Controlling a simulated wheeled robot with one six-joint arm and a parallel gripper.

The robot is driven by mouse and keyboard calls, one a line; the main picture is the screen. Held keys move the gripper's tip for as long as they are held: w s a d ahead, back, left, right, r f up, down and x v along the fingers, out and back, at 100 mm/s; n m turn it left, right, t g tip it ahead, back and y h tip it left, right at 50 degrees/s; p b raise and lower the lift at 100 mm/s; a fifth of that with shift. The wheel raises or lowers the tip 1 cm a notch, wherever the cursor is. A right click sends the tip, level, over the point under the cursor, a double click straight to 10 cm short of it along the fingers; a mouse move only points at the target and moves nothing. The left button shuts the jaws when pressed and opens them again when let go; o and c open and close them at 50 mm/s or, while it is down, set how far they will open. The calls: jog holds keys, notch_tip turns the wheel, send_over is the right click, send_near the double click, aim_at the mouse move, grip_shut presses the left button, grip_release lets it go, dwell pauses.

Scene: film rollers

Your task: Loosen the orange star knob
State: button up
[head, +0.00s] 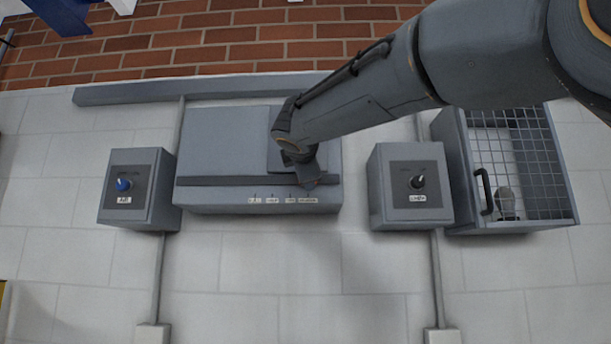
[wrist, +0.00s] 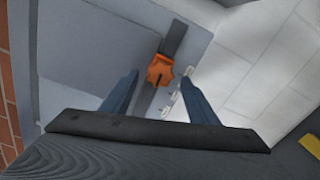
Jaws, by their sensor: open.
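The orange star knob (wrist: 161,71) shows in the wrist view, on a dark strip of the grey panel, a little above the middle. My gripper (wrist: 160,86) is open, with one dark finger on each side of the knob's lower end in the picture. I cannot tell whether either finger touches the knob. In the head view my gripper (head: 308,180) is at the right part of the central grey box (head: 225,140), and my arm hides the knob there.
Small white labels (head: 283,200) run along the box's front edge. A box with a blue switch (head: 123,184) stands left; a box with a dark switch (head: 417,182) stands right. A mesh-fronted cabinet (head: 535,165) with a dark handle is further right. The white wall below is mostly clear.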

jog(key=s+b, duration=0.2)
jog(key=s, duration=0.4)
jog(key=shift+s, duration=0.25)
jog(key=shift+f, duration=0.15)
jog(key=w+d+f+m+g, duration=0.1)
jog(key=d+f+m+g, duration=0.2)
jog(key=f, duration=1.1)
jog(key=d+f+m+g, duration=0.2)
jog(key=d+f+g, duration=0.15)
jog(key=f, duration=1.05)
jog(key=w+d+f+m+g, duration=0.1)
jog(key=d+f+m+g, duration=0.2)
jog(key=f, duration=1.2)
jog(key=s+d+f+m+g, duration=0.2)
jog(key=s+d+f+m, duration=0.1)
jog(key=s+f, duration=0.5)
jog(key=s+d+f+m+g, duration=0.2)
jog(key=s+d+f+m, duration=0.2)
jog(key=s+f, duration=0.5)
jog(key=s+d+f+m+g, duration=0.3)
jog(key=s+f, duration=0.5)
jog(key=f, duration=0.5)
jog(key=d+m, duration=0.1)
jog(key=m, duration=0.1)
jog(key=shift+s+f+m+y, duration=0.25)
jog(key=shift+f+m+y, duration=0.05)
jog(key=shift+f+m, duration=0.1)
